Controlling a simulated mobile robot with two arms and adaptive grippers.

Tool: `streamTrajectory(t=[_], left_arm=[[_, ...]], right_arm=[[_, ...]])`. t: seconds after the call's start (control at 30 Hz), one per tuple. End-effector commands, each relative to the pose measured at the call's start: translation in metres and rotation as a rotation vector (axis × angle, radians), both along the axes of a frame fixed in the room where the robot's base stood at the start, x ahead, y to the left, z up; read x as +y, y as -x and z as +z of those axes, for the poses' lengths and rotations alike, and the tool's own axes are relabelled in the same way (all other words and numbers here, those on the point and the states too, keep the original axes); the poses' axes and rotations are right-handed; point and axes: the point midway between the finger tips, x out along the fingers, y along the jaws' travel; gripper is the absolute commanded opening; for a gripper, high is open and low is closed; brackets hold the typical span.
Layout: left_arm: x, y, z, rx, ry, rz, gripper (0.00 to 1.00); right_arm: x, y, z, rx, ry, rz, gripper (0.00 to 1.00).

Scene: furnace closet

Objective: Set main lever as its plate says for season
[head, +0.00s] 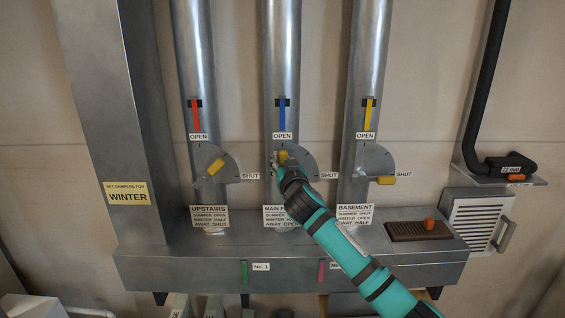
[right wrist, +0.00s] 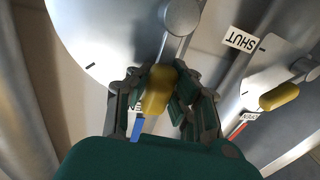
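The main lever's yellow handle (head: 283,157) is on the middle duct's quarter dial (head: 301,158), near its OPEN end and away from SHUT. My right gripper (head: 279,162) comes up from the lower right. In the right wrist view its fingers are closed on both sides of the yellow handle (right wrist: 157,91), below the round pivot (right wrist: 181,15). The main plate (head: 274,217) lists summer, winter and away; my arm covers part, and the winter setting is hard to read. The season sign (head: 128,193) says WINTER. My left gripper is not in view.
The upstairs lever (head: 215,167) on the left points about halfway. The basement lever (head: 387,180) on the right points to SHUT. A metal plenum ledge (head: 190,255) runs below the ducts.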

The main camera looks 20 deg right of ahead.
Motion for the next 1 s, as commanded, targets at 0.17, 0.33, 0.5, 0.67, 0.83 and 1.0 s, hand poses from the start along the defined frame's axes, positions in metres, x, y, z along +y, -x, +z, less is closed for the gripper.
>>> streamTrajectory(t=[0.17,0.33,0.5,0.67,0.83,1.0], left_arm=[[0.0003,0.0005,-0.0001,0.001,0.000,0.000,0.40],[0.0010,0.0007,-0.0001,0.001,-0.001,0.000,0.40],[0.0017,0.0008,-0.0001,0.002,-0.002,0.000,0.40],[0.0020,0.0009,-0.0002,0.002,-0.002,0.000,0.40],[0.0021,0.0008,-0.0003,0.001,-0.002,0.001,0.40],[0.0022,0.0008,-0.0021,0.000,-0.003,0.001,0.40]], right_arm=[[-0.0002,0.0001,-0.0002,0.000,0.000,0.000,0.00],[-0.0001,0.0001,-0.0005,0.001,0.001,0.000,0.00],[0.0001,0.0003,-0.0015,0.002,0.002,0.000,0.00],[0.0005,0.0005,-0.0031,0.005,0.003,0.000,0.00],[0.0010,0.0006,-0.0054,0.009,0.002,0.000,0.00],[0.0011,0.0008,-0.0074,0.010,-0.004,0.001,0.00]])
